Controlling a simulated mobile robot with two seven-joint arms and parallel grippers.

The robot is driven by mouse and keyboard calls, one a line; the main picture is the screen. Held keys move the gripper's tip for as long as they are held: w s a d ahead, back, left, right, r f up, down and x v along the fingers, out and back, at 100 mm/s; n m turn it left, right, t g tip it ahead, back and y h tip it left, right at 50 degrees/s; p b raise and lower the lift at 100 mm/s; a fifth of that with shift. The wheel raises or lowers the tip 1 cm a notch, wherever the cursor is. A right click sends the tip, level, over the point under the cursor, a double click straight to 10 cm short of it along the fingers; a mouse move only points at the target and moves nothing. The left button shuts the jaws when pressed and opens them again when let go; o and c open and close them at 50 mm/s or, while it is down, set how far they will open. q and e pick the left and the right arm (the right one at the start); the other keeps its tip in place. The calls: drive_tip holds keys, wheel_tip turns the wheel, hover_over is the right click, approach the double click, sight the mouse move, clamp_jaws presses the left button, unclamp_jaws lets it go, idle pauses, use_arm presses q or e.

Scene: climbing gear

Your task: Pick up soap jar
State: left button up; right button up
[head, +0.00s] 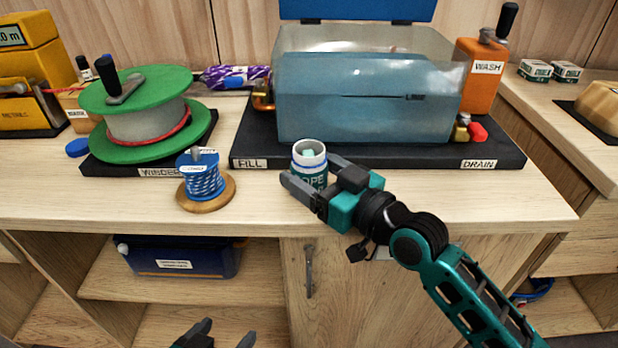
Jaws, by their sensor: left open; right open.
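The soap jar (309,155) is small, with a white rim, a pale green inside and a dark green label reading "OPE" in part. It stands upright on the counter at the front edge of the black wash base. My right gripper (311,172) is open, with one finger at the jar's left front and the other at its right back. The near finger hides part of the jar's lower body. I cannot tell whether the fingers touch it. My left gripper (229,330) is open and empty at the bottom edge, in front of the cabinet and below the counter.
A translucent blue wash tank (365,105) stands right behind the jar on its black base (375,156). A blue cord spool (202,180) is to the left, by a green reel (140,115). A blue cap (78,147) lies farther left. The counter's front strip is clear.

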drive_tip(key=shift+w+a, duration=0.35)
